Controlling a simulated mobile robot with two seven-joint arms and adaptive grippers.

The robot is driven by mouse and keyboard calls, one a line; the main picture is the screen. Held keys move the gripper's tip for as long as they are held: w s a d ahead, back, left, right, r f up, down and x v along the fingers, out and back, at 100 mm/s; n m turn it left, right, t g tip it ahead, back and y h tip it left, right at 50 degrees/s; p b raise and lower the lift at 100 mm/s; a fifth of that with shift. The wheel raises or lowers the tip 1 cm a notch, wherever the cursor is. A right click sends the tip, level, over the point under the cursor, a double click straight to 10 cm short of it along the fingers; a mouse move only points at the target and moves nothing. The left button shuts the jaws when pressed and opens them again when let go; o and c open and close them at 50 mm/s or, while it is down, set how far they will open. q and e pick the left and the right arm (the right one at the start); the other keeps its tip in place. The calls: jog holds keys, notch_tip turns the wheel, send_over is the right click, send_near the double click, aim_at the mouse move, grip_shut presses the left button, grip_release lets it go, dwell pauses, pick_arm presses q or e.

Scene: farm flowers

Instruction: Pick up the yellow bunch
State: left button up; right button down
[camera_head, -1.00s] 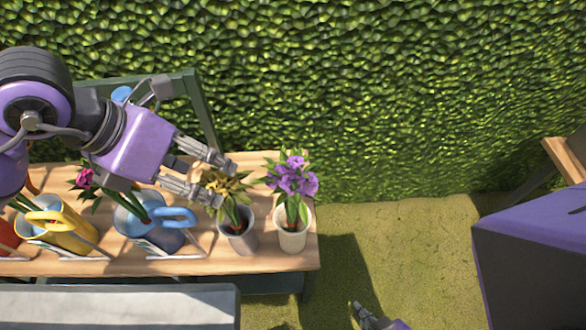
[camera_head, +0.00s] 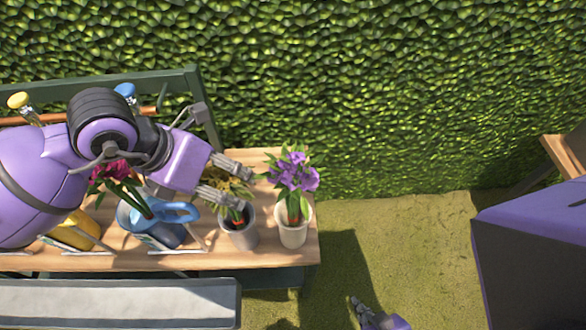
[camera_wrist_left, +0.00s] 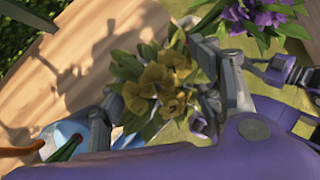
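The yellow bunch (camera_head: 230,181) stands in a grey pot (camera_head: 241,234) on the wooden table, partly hidden by my left gripper in the head view. In the left wrist view its yellow flowers (camera_wrist_left: 155,82) show close up, between the two fingers. My left gripper (camera_head: 246,188) is open, with one finger on the far side and one on the near side of the bunch. I cannot tell whether the fingers touch it. My right gripper (camera_head: 362,308) is low at the bottom edge, away from the table, and its opening is unclear.
A purple bunch (camera_head: 293,175) in a white pot (camera_head: 293,234) stands just right, close to the left fingertips. A blue watering can (camera_head: 160,228) and a yellow can (camera_head: 75,232) stand left, under my arm. The wooden table (camera_head: 270,259) ends beyond the white pot; grass lies there.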

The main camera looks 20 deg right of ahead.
pick_arm(q)
grip_shut()
pick_arm(e)
jog(key=shift+w+r, duration=0.1)
jog(key=shift+w, duration=0.2)
jog(key=shift+w, duration=0.1)
pick_arm(q)
jog(key=shift+r, duration=0.45)
notch_tip(320, 180, up, 17)
jog(key=shift+r, duration=0.15)
pick_arm(e)
jog(key=shift+w+a+r+t, duration=0.15)
jog(key=shift+w+r+t, duration=0.2)
jog(key=shift+w, duration=0.3)
pick_arm(q)
jog(key=shift+p, duration=0.3)
pick_arm(e)
jog(key=shift+r, duration=0.1)
